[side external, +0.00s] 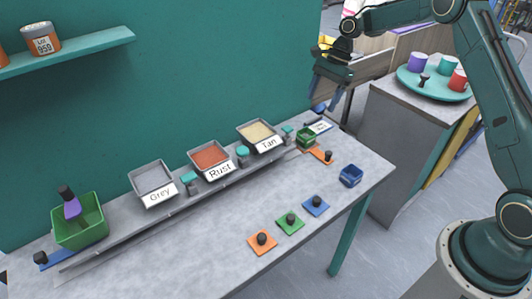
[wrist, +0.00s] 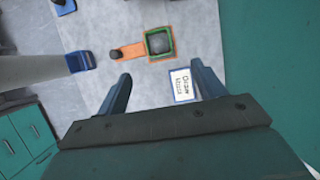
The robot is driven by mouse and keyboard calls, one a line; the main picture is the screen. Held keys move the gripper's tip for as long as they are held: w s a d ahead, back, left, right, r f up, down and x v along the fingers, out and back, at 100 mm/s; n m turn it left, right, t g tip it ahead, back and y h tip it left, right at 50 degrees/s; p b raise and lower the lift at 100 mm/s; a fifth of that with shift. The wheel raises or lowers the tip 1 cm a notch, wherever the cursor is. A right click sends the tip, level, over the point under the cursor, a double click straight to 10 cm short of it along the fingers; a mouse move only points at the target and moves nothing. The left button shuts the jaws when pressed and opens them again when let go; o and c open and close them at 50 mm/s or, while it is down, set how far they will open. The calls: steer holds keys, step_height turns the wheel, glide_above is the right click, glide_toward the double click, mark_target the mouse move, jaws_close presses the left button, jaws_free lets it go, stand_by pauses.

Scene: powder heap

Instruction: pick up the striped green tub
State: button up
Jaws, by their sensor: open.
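A small green tub (side external: 306,138) stands near the far right end of the grey table, by an orange strip with a dark knob (side external: 328,156). In the wrist view the green tub (wrist: 160,43) is a square with a dark inside and orange around it, ahead of my fingertips. A larger green tub (side external: 80,238) at the table's left end holds a purple, dark-topped item. Stripes are too small to make out on either. My gripper (side external: 325,100) is open and empty above the far right end; in the wrist view the spread fingers (wrist: 160,73) hold nothing.
A white card (side external: 318,127) lies by the small green tub, near the teal wall. A blue tub (side external: 350,175) stands nearer the front. Trays labelled Grey, Rust and Tan (side external: 257,133) line the back. Knobbed pads (side external: 290,224) lie at the front; bare tabletop surrounds them.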

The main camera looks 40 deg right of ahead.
glide_above(306, 132)
steer(key=s, duration=0.2)
steer(key=shift+d+f, duration=0.15)
steer(key=shift+f, duration=1.5)
steer(key=shift+d+f, duration=0.1)
steer(key=shift+f, duration=1.55)
steer(key=shift+a+x, duration=0.15)
steer(key=shift+x, duration=1.15)
steer(key=shift+a+x, duration=0.15)
steer(key=shift+x, duration=1.15)
steer(key=shift+r, duration=0.15)
steer(key=c, duration=1.2)
steer(key=shift+o, duration=0.2)
steer(key=shift+r, duration=0.15)
step_height(306, 132, up, 20)
